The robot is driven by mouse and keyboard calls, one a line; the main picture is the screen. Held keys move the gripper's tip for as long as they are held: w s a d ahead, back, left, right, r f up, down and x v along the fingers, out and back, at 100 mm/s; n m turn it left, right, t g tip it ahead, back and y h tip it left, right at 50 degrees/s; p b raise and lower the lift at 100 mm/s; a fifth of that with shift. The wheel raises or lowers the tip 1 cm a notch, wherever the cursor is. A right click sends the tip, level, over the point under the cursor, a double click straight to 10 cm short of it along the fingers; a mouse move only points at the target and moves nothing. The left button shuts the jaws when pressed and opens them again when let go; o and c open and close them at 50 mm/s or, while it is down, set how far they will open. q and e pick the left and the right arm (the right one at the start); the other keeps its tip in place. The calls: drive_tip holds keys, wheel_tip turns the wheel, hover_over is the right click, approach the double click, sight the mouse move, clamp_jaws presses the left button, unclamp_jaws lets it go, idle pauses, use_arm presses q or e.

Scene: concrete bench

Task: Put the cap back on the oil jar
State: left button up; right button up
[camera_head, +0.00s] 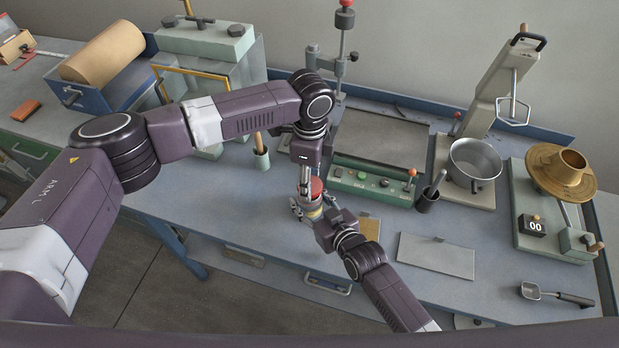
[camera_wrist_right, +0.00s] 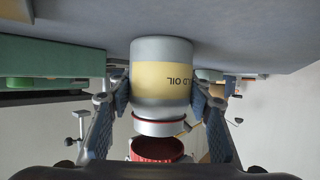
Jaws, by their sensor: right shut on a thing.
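The oil jar (camera_wrist_right: 160,87) is a grey jar with a yellow label, seen upside down in the right wrist view, with a bare neck ring. In the head view the jar (camera_head: 313,211) stands at the bench's front. My right gripper (camera_head: 312,212) is shut around its body. The red cap (camera_wrist_right: 157,149) is in line with the neck, with a small gap between them. In the head view the cap (camera_head: 314,185) is above the jar. My left gripper (camera_head: 305,184) comes down from above and holds the cap; its fingertips are partly hidden.
A green control panel (camera_head: 370,185) lies behind the jar. A tool cup (camera_head: 261,158) stands to the left. A pale plate (camera_head: 437,256) lies flat to the right, and a steel pot (camera_head: 474,165) stands behind it. The bench's front edge is close to the jar.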

use_arm(q)
drive_tip(key=shift+f, duration=0.9)
drive_tip(key=shift+f, duration=0.6)
